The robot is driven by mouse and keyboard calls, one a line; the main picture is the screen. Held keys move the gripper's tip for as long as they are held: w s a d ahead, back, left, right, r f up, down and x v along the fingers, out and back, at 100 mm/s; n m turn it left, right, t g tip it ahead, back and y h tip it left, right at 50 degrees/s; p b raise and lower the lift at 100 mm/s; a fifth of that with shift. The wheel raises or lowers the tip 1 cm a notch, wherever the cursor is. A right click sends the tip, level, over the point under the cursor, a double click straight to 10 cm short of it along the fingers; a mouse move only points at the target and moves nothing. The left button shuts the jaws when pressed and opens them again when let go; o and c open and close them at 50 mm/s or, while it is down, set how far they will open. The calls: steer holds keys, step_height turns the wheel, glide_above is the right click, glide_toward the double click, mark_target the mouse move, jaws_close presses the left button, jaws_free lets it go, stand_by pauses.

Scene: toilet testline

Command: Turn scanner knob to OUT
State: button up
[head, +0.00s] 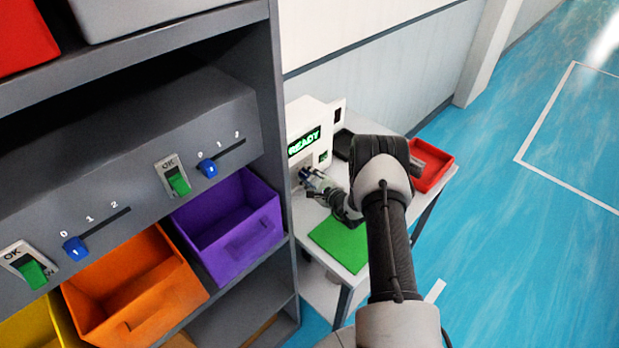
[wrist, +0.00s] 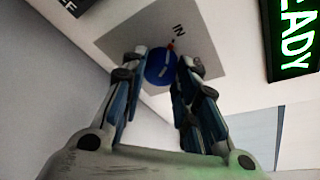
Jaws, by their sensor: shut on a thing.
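The scanner (head: 306,118) is a white box on the small table, with a lit green READY display (head: 304,142). In the wrist view its knob (wrist: 160,66) is a round blue dial on a grey plate (wrist: 112,42). The word IN shows just above the knob, and a small red mark lies at the knob's edge on that side. No OUT label is readable. My gripper (wrist: 162,75) has a finger on either side of the knob and is shut on it.
A green mat (head: 342,243) and a red tray (head: 433,165) are on the table. A grey shelf (head: 281,150) with purple (head: 225,215) and orange (head: 140,290) bins stands close on the left. Blue floor (head: 500,240) is open on the right.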

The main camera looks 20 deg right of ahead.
steer(key=shift+d+f+m+g+y+b, duration=0.1)
steer(key=shift+m+g+y+b, duration=0.3)
steer(key=shift+m+b, duration=0.6)
steer(key=m+y+b, duration=0.2)
steer(key=m, duration=0.1)
steer(key=shift+d+g, duration=0.1)
steer(key=shift+g, duration=0.2)
steer(key=m+y+b, duration=0.1)
steer(key=m+b, duration=0.1)
steer(key=m, duration=0.1)
steer(key=shift+g+y, duration=0.3)
steer(key=shift+y, duration=0.1)
steer(key=shift+m+y+b, duration=0.5)
steer(key=shift+m+b, duration=0.25)
steer(key=shift+m, duration=0.15)
steer(key=o, duration=1.1)
steer(key=shift+w, duration=0.1)
steer(key=shift+c, duration=0.2)
